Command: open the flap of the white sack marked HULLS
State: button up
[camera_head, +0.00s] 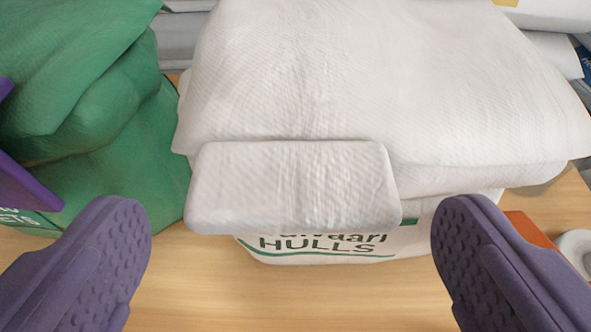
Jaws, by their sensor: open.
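The white sack marked HULLS (390,80) lies on a wooden surface in the middle of the view. Its flap (292,185) hangs folded down over the front, partly covering the print above the word HULLS. My gripper (291,225) is open, with one purple padded finger at the lower left and one at the lower right. The flap lies between and beyond the two fingers in the picture. Nothing is held. I cannot tell how far the fingertips are from the flap.
A green sack (75,110) stands close on the left, with a purple object (22,180) at the left edge. An orange object (530,228) and a white round item (577,248) are at the right. Bare wooden surface (270,300) shows in front.

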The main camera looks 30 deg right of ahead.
jog(key=shift+x, duration=0.85)
jog(key=shift+r, duration=0.1)
